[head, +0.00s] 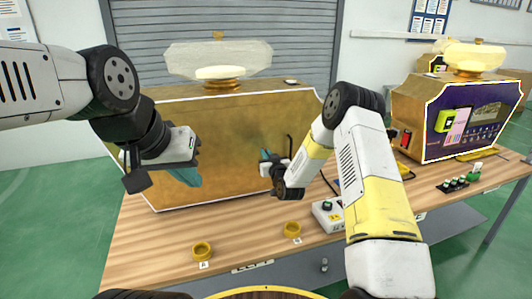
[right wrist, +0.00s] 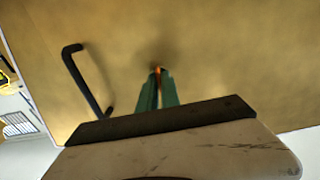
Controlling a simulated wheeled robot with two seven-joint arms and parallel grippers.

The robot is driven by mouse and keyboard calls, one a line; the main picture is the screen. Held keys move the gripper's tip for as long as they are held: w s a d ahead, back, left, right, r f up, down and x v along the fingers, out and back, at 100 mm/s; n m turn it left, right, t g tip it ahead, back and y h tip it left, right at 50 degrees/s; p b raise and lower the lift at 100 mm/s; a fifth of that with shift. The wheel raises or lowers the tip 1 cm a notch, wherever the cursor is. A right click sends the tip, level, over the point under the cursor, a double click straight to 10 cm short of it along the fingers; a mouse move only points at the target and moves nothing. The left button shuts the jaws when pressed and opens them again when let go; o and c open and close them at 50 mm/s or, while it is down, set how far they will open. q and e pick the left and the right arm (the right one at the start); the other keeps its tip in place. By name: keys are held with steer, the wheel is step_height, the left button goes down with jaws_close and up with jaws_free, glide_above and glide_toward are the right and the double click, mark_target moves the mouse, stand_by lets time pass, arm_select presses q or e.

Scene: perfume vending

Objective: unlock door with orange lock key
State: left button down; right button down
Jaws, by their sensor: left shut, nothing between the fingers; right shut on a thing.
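The gold door panel (head: 225,130) is the front of the large perfume-bottle-shaped machine in the middle of the head view. It also fills much of the right wrist view (right wrist: 220,45). A dark bent handle (right wrist: 85,82) stands on it, left of my fingers. My right gripper (head: 266,156) is at the panel, its teal fingers (right wrist: 157,92) shut on a small orange key (right wrist: 158,71). The key's tip is at or very near the panel; the lock is hidden, so I cannot tell whether it is inserted.
The wooden table (head: 165,232) holds two yellow rings (head: 202,250) at its front and a white switch box (head: 328,215) beside my right arm. A second bottle-shaped machine (head: 405,110) with a purple panel stands at right. Small dark-and-green items (head: 453,184) lie before it.

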steer(key=shift+m, duration=0.3)
steer(key=shift+d+f+m, duration=0.1)
steer(key=shift+m, duration=4.25)
steer(key=shift+d+f+m, duration=0.1)
steer(key=shift+m, duration=4.25)
steer(key=c, duration=1.6)
jaws_free()
